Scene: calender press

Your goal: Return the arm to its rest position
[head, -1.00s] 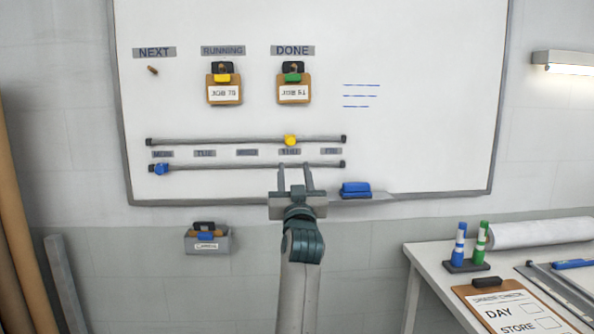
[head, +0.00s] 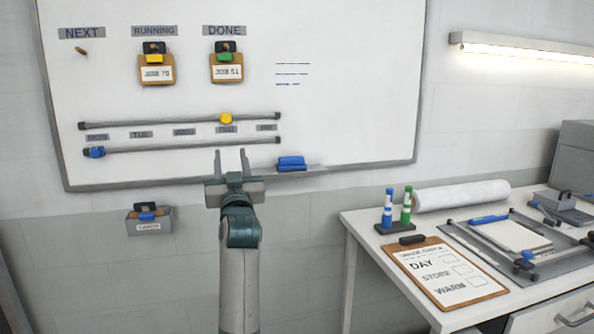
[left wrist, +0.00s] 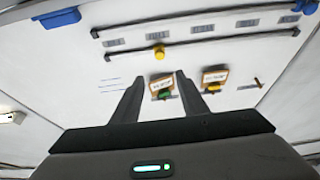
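My left gripper (head: 232,164) is raised in front of the lower part of the whiteboard (head: 345,130) in the head view, with its two fingers apart and nothing between them. In the left wrist view the open fingers (left wrist: 158,98) point toward the board, with the job cards seen beyond them. The upper rail carries a yellow slider (head: 226,118) near the THU label. The lower rail carries a blue slider (head: 96,152) at its left end. My right gripper is in neither view.
A blue eraser (head: 291,163) sits on the board's ledge. A card box (head: 150,222) hangs on the wall below. At right, a table holds a blue marker (head: 387,208), a green marker (head: 406,205), a checklist clipboard (head: 446,272) and a paper roll (head: 462,195).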

